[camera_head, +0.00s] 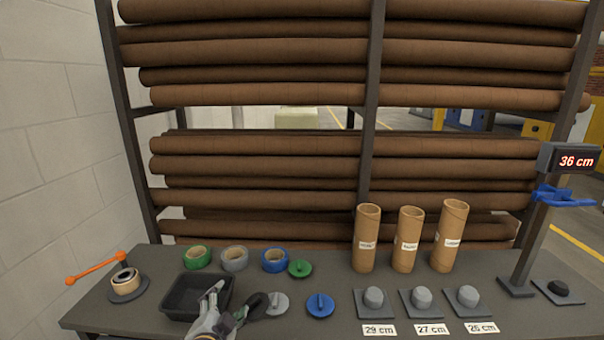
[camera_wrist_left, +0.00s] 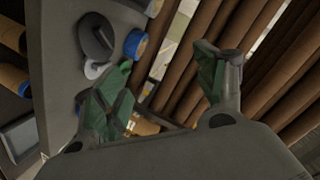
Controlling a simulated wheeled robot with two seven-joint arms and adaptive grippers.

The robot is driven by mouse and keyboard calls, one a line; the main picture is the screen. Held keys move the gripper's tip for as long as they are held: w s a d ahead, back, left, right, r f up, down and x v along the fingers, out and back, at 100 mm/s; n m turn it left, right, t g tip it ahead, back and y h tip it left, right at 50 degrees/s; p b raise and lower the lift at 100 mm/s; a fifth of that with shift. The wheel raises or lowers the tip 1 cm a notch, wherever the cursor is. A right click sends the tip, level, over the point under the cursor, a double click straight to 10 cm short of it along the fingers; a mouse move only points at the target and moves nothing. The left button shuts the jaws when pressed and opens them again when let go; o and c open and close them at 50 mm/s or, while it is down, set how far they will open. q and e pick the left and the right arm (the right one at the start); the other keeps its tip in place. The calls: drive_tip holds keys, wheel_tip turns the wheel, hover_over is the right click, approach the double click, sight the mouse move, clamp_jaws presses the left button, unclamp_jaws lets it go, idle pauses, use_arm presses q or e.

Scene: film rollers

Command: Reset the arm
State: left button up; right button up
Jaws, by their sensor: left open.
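My left gripper (camera_head: 238,296) is at the front of the grey table (camera_head: 335,262), over the right side of a black tray (camera_head: 173,306). Its two fingers with green pads are spread apart, with nothing between them. In the left wrist view the open left gripper (camera_wrist_left: 168,80) faces the brown rolls, with the table edge to the left. My right gripper is in neither view.
Behind the tray lie green (camera_head: 197,258), grey (camera_head: 234,258) and blue (camera_head: 274,260) tape rolls. Three cardboard tubes (camera_head: 408,240) stand upright behind weights with length labels. A rack of brown rolls (camera_head: 250,170) closes off the back. A display post (camera_head: 527,235) stands at right.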

use_arm(q)
drive_tip(key=s+a+f+n+g, duration=0.2)
drive_tip(key=s+f+n+g, duration=0.2)
drive_tip(key=s+f+g, duration=0.5)
drive_tip(key=s+a+f+n+g, duration=0.15)
drive_tip(key=s+f+n, duration=0.4)
drive_tip(key=s, duration=0.75)
wheel_tip(320, 180, down, 34)
drive_tip(key=s+a+m+g, duration=0.1)
drive_tip(key=s+m+g, duration=0.1)
drive_tip(key=s+a+f, duration=0.3)
drive_tip(key=s+f, duration=0.7)
drive_tip(key=s+a+f, duration=0.4)
drive_tip(key=s+f, duration=0.6)
drive_tip(key=s, duration=0.1)
drive_tip(key=shift+f+g, duration=0.25)
drive_tip(key=shift+g, duration=0.2)
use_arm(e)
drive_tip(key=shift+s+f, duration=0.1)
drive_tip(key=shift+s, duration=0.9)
